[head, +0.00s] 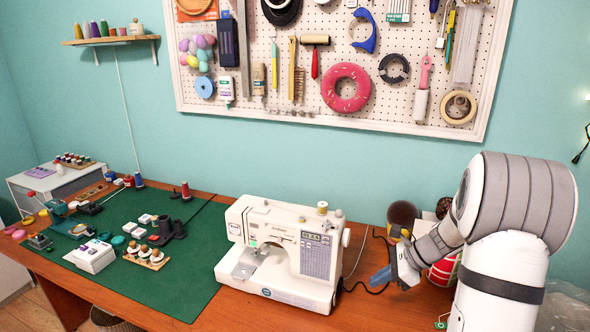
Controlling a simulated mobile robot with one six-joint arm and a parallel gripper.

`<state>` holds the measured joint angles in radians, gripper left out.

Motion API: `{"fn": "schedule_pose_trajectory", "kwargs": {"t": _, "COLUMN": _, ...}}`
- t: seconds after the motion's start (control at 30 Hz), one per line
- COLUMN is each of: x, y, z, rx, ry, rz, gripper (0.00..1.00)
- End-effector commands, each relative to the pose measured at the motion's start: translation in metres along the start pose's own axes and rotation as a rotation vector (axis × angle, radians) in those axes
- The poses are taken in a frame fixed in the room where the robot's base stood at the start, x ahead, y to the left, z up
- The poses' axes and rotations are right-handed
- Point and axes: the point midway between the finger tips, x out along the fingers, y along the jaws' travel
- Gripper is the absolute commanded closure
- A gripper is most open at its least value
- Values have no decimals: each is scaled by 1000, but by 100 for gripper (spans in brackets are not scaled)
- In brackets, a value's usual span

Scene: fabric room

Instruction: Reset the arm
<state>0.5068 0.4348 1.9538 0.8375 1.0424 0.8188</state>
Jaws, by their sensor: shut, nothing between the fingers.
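My arm rises at the right of the head view and bends down over the right end of the table. My gripper (384,276) is at its end, with blue fingertips pointing left, close to the right side of the sewing machine in the picture. The fingers look closed and hold nothing. The gripper partly covers a red and white container (443,270) behind it.
A white sewing machine (285,250) stands mid-table, its black cable beside my gripper. A green mat (180,290) with spools and small trays lies left. A brown round container (402,214) stands behind my gripper. A pegboard (330,70) hangs above. Bare wooden tabletop (380,312) shows in front.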

Motion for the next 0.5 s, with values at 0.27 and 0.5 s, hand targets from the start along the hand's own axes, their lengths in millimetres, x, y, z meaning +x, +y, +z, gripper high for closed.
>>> {"fn": "schedule_pose_trajectory", "kwargs": {"t": 0.27, "x": -20, "y": 88, "z": 73, "rx": -611, "ry": 199, "rz": 141, "gripper": 100}}
{"fn": "schedule_pose_trajectory", "kwargs": {"t": 0.5, "x": -40, "y": 167, "z": 101, "rx": -1172, "ry": 364, "rz": 285, "gripper": 100}}
